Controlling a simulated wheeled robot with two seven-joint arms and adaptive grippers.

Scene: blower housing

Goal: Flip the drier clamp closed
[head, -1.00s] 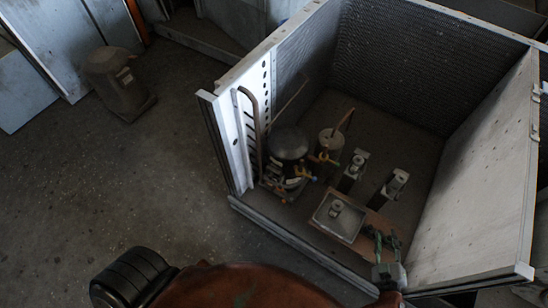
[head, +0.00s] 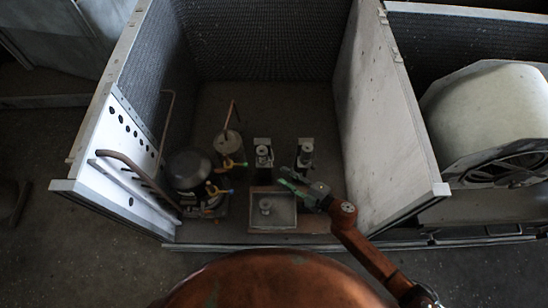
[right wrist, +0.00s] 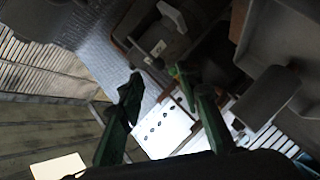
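My right gripper (head: 299,190) is above the box floor, beside the right edge of a shallow grey tray (head: 281,222). In the right wrist view, its two green fingers (right wrist: 158,85) are spread apart with nothing between them. Two dark upright fixtures with grey tops, a left one (head: 264,153) and a right one (head: 305,150), stand behind the tray. I cannot tell for sure which part is the drier clamp, or its hinge position. The right wrist view shows a grey lever-like part (right wrist: 172,16) and a rounded grey block (right wrist: 270,97) beyond the fingers. My left gripper is out of view.
A black compressor (head: 189,170) and a grey canister with a copper pipe (head: 228,142) stand left of the fixtures. Tall white panels, left (head: 122,150) and right (head: 385,120), bound the box. A large blower housing (head: 490,110) lies outside, to the right.

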